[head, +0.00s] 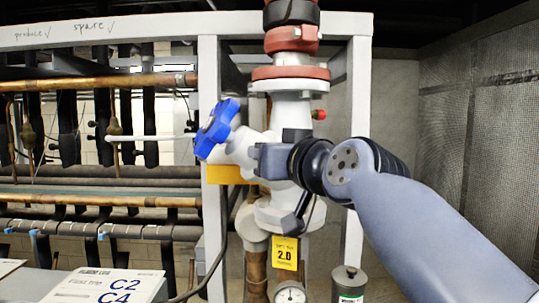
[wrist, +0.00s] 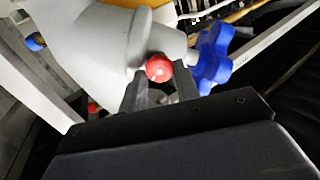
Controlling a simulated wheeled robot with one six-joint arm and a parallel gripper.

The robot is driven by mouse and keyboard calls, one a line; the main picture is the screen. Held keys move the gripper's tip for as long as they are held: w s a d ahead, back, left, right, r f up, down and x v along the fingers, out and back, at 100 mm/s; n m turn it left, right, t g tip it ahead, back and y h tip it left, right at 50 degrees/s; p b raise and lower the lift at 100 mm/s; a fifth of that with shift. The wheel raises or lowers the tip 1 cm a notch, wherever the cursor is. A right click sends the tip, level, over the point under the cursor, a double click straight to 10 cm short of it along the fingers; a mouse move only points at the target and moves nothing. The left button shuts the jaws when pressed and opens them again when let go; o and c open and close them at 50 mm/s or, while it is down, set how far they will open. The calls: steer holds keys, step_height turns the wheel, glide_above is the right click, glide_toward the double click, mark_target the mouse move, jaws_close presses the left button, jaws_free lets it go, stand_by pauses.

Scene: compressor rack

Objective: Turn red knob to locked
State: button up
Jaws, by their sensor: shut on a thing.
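The red knob (wrist: 158,67) sits on the side of a grey-white valve body (wrist: 85,45), close to the blue handwheel (wrist: 213,58), in the wrist view. My gripper (wrist: 160,88) is shut on it, with a dark finger on either side of its base and its round red face showing. In the head view my gripper (head: 268,160) is against the valve body (head: 243,150), right of the blue handwheel (head: 216,129). The gripped knob is hidden there. No lock marking is readable.
Another small red fitting (head: 319,114) sticks out right of the upright pipe. A yellow tag (head: 285,253) and a gauge (head: 290,293) are below. White frame posts (head: 209,80) flank the valve. A mesh wall (head: 480,130) is at right.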

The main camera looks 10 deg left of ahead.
steer(key=m, duration=0.5)
steer(key=shift+m+p, duration=0.35)
steer(key=shift+m, duration=0.05)
stand_by(0.4)
steer(key=o, duration=1)
steer(key=shift+c, duration=0.2)
steer(key=shift+d, duration=0.1)
steer(key=b+v, duration=0.4)
steer(key=v, duration=0.6)
steer(key=shift+s+d, duration=0.15)
steer(key=shift+s, duration=0.15)
